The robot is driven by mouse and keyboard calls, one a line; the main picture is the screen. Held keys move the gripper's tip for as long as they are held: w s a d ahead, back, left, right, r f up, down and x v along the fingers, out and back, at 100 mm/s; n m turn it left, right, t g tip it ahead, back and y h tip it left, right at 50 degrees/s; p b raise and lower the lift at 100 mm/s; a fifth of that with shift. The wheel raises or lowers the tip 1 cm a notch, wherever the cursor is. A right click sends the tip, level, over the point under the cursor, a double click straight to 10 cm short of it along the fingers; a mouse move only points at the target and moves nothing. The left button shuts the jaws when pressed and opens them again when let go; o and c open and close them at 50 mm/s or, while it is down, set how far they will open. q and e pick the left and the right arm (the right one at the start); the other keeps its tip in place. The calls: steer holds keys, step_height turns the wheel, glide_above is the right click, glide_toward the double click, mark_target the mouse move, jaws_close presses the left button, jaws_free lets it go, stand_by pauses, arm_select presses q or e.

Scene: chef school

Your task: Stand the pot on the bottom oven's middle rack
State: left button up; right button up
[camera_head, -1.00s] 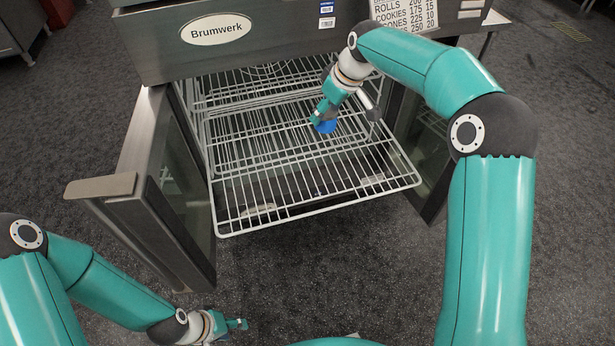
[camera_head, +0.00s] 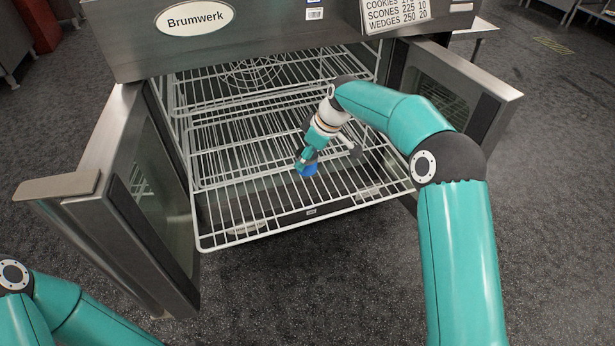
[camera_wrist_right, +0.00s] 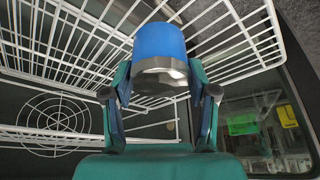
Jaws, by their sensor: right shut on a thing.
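My right gripper (camera_head: 305,160) is shut on a small blue pot (camera_head: 309,170) over the pulled-out wire rack (camera_head: 240,237). The right wrist view shows the pot (camera_wrist_right: 160,42) between the two fingers (camera_wrist_right: 160,95), blue with a shiny metal band at the end towards my palm. I cannot tell whether the pot touches the rack. The bottom oven is open, and another wire rack (camera_head: 200,100) sits higher inside it. My left arm shows only at the lower left; its gripper is out of view.
The left oven door (camera_head: 125,150) and the right door (camera_head: 450,75) stand open on both sides of the rack. The upper oven's front (camera_head: 270,35) with a "Brumwerk" plate hangs above the opening. A round fan guard (camera_head: 253,73) is at the back. The floor in front is clear.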

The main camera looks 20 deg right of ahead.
step_height(320, 180, down, 7)
steer(key=shift+r+b, duration=0.1)
steer(key=shift+b, duration=0.5)
steer(key=o, duration=1.3)
steer(key=shift+r, duration=0.1)
steer(key=p+v, duration=0.1)
steer(key=v, duration=1.1)
steer(key=shift+p, duration=0.4)
steer(key=shift+s, duration=0.1)
